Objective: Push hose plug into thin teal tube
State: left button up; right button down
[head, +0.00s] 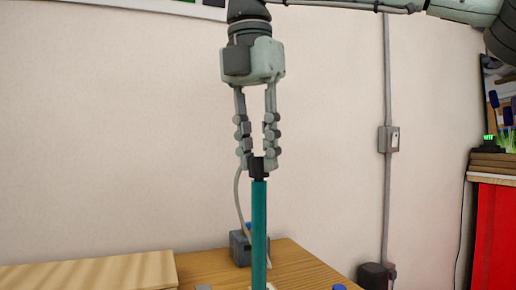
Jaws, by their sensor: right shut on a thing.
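The thin teal tube (259,235) stands upright in the lower middle of the head view. A black hose plug (259,170) sits at its top end, in line with it. I cannot tell how deep the plug is in the tube. My right gripper (258,163) comes down from above, and its fingertips are shut on the plug. The foot of the tube is near the bottom edge of the view. My left gripper is not in view.
A pale hose (238,200) curves down behind the tube towards a dark grey box (240,248) on the wooden table (293,262). A light wooden board (90,274) is at left. A wall conduit (387,90) and red cabinet (495,235) are at right.

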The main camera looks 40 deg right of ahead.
jog(key=shift+f+b, duration=0.3)
jog(key=shift+f, duration=0.25)
jog(key=c, duration=1.6)
grip_release()
jog(key=shift+o, duration=0.2)
jog(key=shift+r, duration=0.1)
